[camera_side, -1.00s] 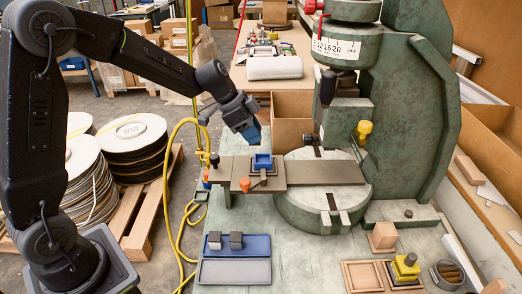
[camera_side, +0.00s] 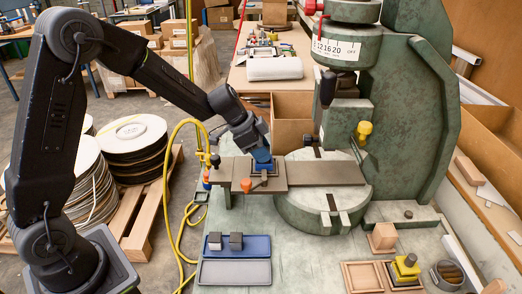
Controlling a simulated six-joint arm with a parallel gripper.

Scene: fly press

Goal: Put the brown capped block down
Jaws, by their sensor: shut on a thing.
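The holder sits on a dark base on the brown plate (camera_side: 222,172).
An orange knob (camera_side: 246,184) stands close by the holder. The green press (camera_side: 425,120) rises to the right. In front lie a blue tray (camera_side: 256,251) with two dark grey blocks and a grey tray (camera_side: 234,272).

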